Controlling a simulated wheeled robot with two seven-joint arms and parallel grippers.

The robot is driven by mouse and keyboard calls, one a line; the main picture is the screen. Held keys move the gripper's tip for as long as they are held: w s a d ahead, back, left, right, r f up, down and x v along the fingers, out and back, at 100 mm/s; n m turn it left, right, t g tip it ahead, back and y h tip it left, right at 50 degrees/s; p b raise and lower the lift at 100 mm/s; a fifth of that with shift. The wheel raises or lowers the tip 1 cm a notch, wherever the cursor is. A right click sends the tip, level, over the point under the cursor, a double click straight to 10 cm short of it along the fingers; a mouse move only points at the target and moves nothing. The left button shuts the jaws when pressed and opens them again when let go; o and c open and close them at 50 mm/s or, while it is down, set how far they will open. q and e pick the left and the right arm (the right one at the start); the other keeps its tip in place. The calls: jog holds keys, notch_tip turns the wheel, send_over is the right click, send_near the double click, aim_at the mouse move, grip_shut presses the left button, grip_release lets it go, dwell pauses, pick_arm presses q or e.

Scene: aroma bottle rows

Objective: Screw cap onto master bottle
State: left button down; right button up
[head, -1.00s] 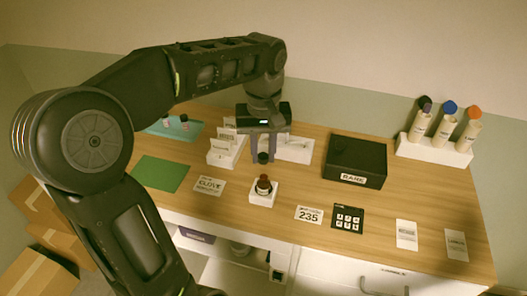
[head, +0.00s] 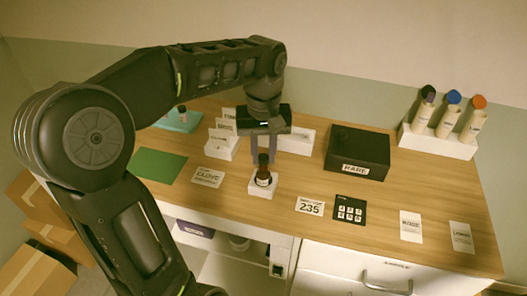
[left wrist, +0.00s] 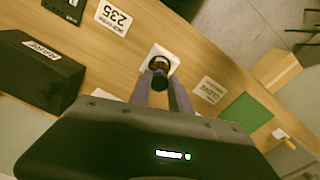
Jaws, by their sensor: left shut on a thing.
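The master bottle (head: 263,178) is small, dark brown and upright in a white square holder (head: 261,192) near the table's front edge. My left gripper (head: 263,160) points down over it, shut on a black cap (head: 263,158). The cap is right at the bottle's top and looks in line with it; I cannot tell whether it is seated on the neck. In the left wrist view the cap (left wrist: 160,76) sits between the fingertips and hides much of the bottle. The white holder (left wrist: 169,53) shows around it. My right gripper is not in view.
A black box (head: 358,153) labelled RARE stands to the right. White card racks (head: 222,145) stand behind left, a green mat (head: 158,166) lies left. Cards, including one marked 235 (head: 310,206), lie flat to the right. A white rack (head: 436,141) holds bottles with coloured caps at the back right.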

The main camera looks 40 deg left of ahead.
pick_arm(q)
jog(key=shift+f+b, duration=0.3)
jog(key=shift+f, duration=0.15)
dwell(1.5)
jog(key=shift+f, duration=0.35)
jog(key=shift+f+b, duration=0.75)
jog(key=shift+b, duration=0.05)
dwell(1.0)
dwell(0.4)
jog(key=c, duration=1.1)
grip_release()
jog(key=shift+r, duration=0.15)
jog(key=shift+c, duration=0.4)
notch_tip(320, 180, up, 7)
jog(key=p, duration=0.5)
jog(key=shift+p, duration=0.35)
